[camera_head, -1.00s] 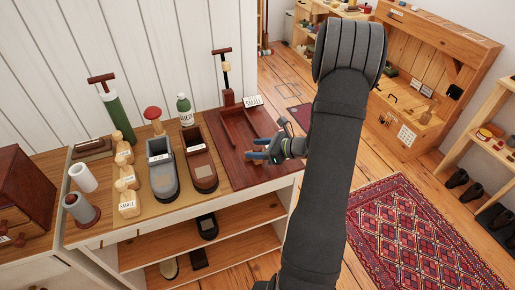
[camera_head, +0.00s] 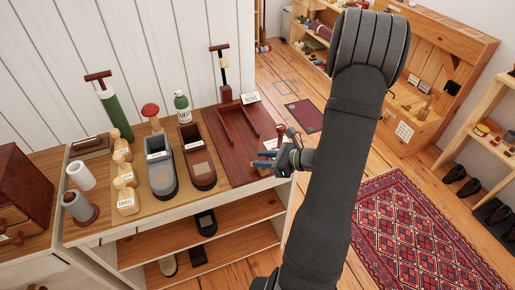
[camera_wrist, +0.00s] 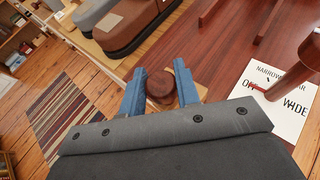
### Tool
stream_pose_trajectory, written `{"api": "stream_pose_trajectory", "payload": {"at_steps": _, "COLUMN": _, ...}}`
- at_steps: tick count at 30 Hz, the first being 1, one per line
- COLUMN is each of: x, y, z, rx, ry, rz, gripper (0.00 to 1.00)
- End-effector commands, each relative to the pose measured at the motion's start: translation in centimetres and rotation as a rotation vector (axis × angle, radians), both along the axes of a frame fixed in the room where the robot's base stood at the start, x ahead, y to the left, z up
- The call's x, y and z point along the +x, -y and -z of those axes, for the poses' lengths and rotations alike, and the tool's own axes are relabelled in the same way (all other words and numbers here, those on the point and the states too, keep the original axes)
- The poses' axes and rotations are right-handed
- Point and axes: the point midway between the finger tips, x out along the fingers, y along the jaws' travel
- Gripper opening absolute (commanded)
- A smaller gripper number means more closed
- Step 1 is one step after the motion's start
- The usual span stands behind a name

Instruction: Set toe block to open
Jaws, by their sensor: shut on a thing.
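My gripper (camera_head: 264,160) is at the front right edge of the dark red board (camera_head: 228,161). In the wrist view its blue fingers (camera_wrist: 158,92) are shut on a round brown knob (camera_wrist: 161,86), one on each side. The knob sits over a small light wooden piece. I cannot tell for sure whether this is the toe block. A white card (camera_wrist: 287,122) to its right reads "NARROW" and "WIDE", its other words partly hidden. A reddish pointer lies across the card. The card shows only in small part in the head view (camera_head: 270,144).
Dark shoe-shaped pieces (camera_head: 161,177) stand left of the board, beside several wooden forms (camera_head: 128,203). A wooden frame (camera_head: 239,117) and upright post are on the board's far part. A white bottle with green (camera_head: 183,107) stands behind.

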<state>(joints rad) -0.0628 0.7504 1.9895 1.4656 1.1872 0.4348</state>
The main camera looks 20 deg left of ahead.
Motion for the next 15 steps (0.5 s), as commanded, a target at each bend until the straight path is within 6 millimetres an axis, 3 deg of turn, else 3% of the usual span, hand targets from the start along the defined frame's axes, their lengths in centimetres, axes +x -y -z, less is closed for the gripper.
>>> {"api": "stream_pose_trajectory", "payload": {"at_steps": 4, "x": -1.13, "y": 1.26, "z": 0.0, "rx": -0.002, "ry": 0.0, "rz": 0.004, "gripper": 0.0}}
{"api": "stream_pose_trajectory", "payload": {"at_steps": 13, "x": -1.42, "y": 1.4, "z": 0.06, "rx": -0.002, "ry": -0.003, "rz": 0.001, "gripper": 0.0}}
{"api": "stream_pose_trajectory", "payload": {"at_steps": 14, "x": -1.44, "y": 1.4, "z": 0.07, "rx": -0.003, "ry": -0.003, "rz": 0.001, "gripper": 0.33}}
{"api": "stream_pose_trajectory", "payload": {"at_steps": 15, "x": -1.45, "y": 1.41, "z": 0.08, "rx": -0.003, "ry": -0.003, "rz": 0.001, "gripper": 0.41}}
